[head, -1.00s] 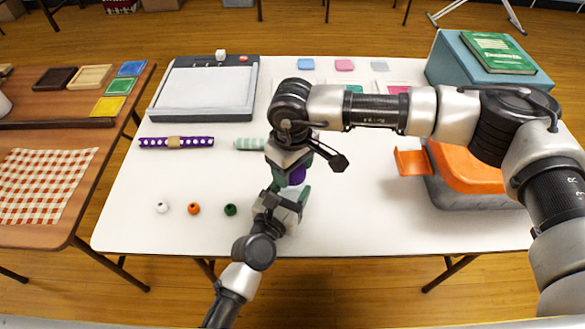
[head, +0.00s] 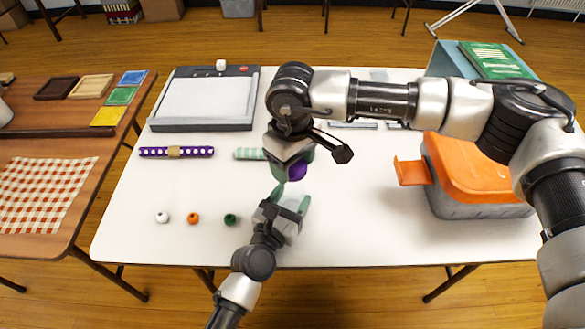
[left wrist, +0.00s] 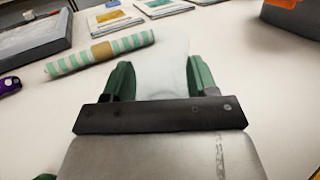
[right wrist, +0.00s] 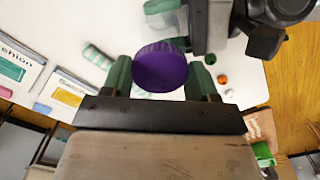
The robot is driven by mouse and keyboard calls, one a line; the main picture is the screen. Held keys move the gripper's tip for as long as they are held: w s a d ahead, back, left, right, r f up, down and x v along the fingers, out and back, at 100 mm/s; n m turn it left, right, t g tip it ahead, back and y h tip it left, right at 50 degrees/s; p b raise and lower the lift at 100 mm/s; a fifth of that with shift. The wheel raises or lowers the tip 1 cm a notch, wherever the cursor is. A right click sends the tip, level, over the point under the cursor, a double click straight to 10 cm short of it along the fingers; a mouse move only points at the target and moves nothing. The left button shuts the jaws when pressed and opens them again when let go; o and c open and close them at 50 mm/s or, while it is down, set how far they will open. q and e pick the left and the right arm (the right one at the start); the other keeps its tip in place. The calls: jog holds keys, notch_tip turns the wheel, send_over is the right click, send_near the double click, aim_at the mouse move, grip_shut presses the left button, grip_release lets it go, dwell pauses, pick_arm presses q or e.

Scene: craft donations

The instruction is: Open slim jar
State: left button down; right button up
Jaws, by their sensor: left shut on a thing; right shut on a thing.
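The slim jar's purple lid (head: 297,173) is between the fingers of my right gripper (head: 292,165), which is shut on it. The lid (right wrist: 160,67) also shows from the right wrist. The jar body (left wrist: 163,75) is pale and translucent. My left gripper (head: 291,199) is shut around it, with a green finger on each side in the left wrist view. No lid sits on the jar's top in that view, and the lid appears apart, above it. In the head view the clear body is hard to make out between the left fingers.
A mint-striped roll (left wrist: 100,52) lies just behind the jar. A purple dotted roll (head: 177,152) and white, orange and green beads (head: 230,219) lie to the left. A grey box with an orange lid (head: 465,175) stands on the right. The front middle of the white table is clear.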

pick_arm(q)
jog(key=shift+c, duration=1.1)
grip_release()
